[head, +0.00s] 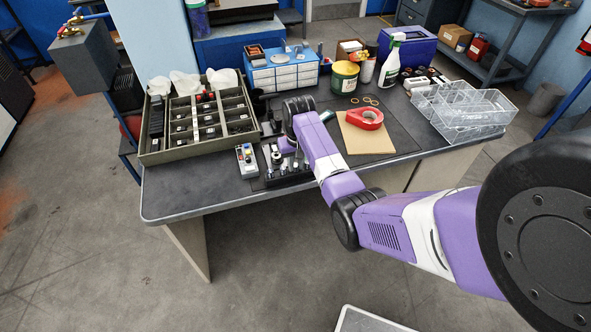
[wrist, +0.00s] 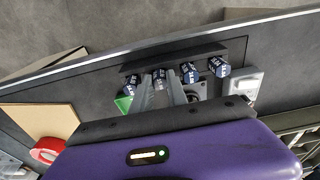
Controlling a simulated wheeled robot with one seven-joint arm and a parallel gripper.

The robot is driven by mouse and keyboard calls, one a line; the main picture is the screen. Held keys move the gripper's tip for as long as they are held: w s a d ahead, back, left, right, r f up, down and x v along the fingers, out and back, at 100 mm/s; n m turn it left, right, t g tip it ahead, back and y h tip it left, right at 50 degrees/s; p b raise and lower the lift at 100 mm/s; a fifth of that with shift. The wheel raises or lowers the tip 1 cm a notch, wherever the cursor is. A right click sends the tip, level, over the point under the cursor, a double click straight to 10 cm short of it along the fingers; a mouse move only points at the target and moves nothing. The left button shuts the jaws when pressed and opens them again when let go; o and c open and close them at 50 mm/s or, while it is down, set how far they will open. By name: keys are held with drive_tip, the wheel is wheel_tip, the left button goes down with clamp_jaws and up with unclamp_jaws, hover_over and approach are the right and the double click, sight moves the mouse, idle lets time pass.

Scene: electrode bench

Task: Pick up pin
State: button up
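Several dark pins with pale lettering stand in a row at a dark rack (wrist: 205,50) in the wrist view. One pin (wrist: 159,77) lies between the tips of my gripper (wrist: 161,84), whose two grey fingers are apart; I cannot tell whether they touch it. Other pins stand to its left (wrist: 131,82) and right (wrist: 190,69). In the head view the rack (head: 284,179) is at the bench's front edge, and my gripper is largely hidden by my purple arm above it.
A small grey box with coloured buttons (head: 246,160) stands left of the rack. A compartment tray (head: 158,150) is farther left. A tan board (head: 362,142) with a red tape roll (head: 364,119) lies to the right. A green piece (wrist: 123,103) shows beside the left finger.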

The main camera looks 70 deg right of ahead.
sight(296, 165)
clamp_jaws()
drive_tip(key=shift+r, duration=0.15)
wheel_tip(296, 165, up, 20)
drive_tip(key=p, duration=0.3)
idle(0.5)
